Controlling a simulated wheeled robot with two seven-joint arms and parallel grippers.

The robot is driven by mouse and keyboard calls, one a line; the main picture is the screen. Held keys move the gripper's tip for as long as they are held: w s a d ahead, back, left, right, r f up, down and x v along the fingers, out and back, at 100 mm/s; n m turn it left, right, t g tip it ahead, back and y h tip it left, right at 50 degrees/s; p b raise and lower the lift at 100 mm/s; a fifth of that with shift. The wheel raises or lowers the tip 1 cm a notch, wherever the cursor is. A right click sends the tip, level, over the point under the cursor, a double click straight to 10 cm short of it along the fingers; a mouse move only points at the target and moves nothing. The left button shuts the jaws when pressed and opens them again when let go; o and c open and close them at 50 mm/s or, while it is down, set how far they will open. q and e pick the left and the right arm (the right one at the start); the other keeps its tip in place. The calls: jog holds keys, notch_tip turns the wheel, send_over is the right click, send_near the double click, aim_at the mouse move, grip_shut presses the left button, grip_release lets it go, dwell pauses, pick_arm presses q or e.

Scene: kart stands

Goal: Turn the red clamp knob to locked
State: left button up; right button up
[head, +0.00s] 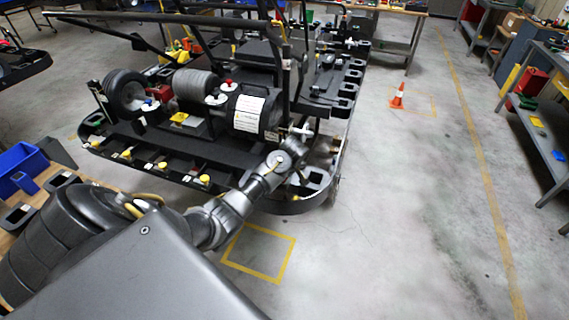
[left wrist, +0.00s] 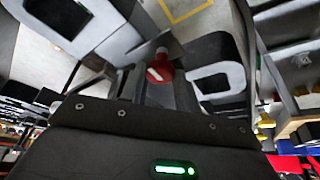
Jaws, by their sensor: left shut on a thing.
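The red clamp knob (left wrist: 159,68) shows in the left wrist view, with a white mark on its face and a pale tip above it. My left gripper (left wrist: 158,82) is shut on it, with a dark finger on each side. In the head view my left arm reaches from the lower left to the front right corner of the black kart stand (head: 295,207). There the wrist hides the knob, and the fingertips are not clear. I cannot tell the knob's turn position. My right gripper is not in view.
The kart stand carries wheels (head: 126,93), a dark cylinder (head: 248,112) and yellow-topped parts along its front edge. A blue bin (head: 20,165) stands at the left. An orange cone (head: 397,96) and a grey shelf (head: 545,145) stand right. The floor between is clear.

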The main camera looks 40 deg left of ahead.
pick_arm(q)
jog(key=m+p, duration=0.2)
jog(key=shift+s+r+m+t+p, duration=0.1)
jog(key=shift+r+m+t+p, duration=0.2)
jog(key=shift+t, duration=0.1)
jog(key=m, duration=0.1)
jog(key=m+t+h+p, duration=0.1)
jog(key=shift+a+f+m, duration=0.15)
jog(key=shift+m, duration=0.15)
jog(key=m, duration=0.1)
jog(key=m+h, duration=0.1)
jog(key=m, duration=0.1)
jog(key=shift+a+f+m+t, duration=0.1)
jog(key=shift+a+m+t, duration=0.05)
jog(key=shift+m+t, duration=0.15)
jog(key=m+h, duration=0.1)
jog(key=m, duration=0.1)
jog(key=m+h, duration=0.1)
jog(key=m, duration=0.1)
jog(key=shift+a+m, duration=0.2)
jog(key=shift+m, duration=0.1)
jog(key=shift+a+m+h, duration=0.1)
jog(key=shift+m+h, duration=0.7)
jog(key=shift+m, duration=1.4)
jog(key=o, duration=1)
jog(key=shift+c, duration=0.2)
